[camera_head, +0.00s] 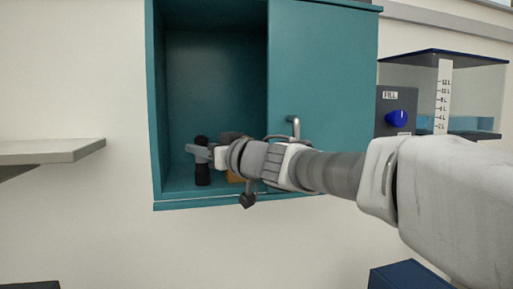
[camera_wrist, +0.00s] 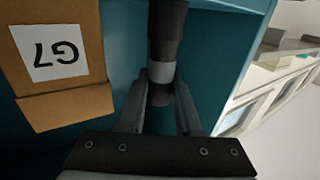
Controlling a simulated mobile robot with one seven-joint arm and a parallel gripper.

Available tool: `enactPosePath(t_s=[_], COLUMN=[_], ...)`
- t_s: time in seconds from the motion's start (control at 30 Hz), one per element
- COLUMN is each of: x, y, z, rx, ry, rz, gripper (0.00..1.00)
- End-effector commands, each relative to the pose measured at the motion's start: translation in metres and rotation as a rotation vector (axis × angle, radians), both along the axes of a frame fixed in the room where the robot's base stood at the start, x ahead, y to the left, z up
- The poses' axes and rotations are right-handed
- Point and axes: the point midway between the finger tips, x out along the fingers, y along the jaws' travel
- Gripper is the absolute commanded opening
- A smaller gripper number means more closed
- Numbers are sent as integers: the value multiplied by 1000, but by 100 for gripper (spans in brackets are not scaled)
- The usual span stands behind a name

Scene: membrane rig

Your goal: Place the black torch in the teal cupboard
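The teal cupboard (camera_head: 210,80) is on the wall, with its left half open and a teal door panel (camera_head: 325,75) with a metal handle covering the right half. The black torch (camera_head: 202,173) is upright inside the open half, at or very near the cupboard floor. It also shows in the wrist view (camera_wrist: 167,22), with a grey band. My gripper (camera_head: 200,153) reaches in from the right. In the wrist view its fingers (camera_wrist: 163,85) lie on both sides of the torch's grey band and appear closed on it. I cannot tell whether the torch's base touches the floor.
A cardboard box (camera_wrist: 75,105) labelled G7 is in the cupboard close beside the torch. In the head view my arm mostly hides it. A grey shelf (camera_head: 50,151) is at the left. A water tank (camera_head: 470,95) and FILL knob (camera_head: 397,118) are at the right.

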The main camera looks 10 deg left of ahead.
Motion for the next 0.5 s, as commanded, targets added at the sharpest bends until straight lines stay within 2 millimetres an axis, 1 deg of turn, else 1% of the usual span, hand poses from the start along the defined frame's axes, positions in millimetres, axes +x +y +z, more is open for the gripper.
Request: enactPosePath(t_s=[0.03,0.13,0.17,0.4,0.5], x=[0,0,0,0,0], y=[0,0,0,0,0], z=[0,0,0,0,4], rx=[-1,0,0,0,1], ry=[1,1,1,1,1], rz=[0,0,0,0,0], gripper=[41,59,62,62,62])
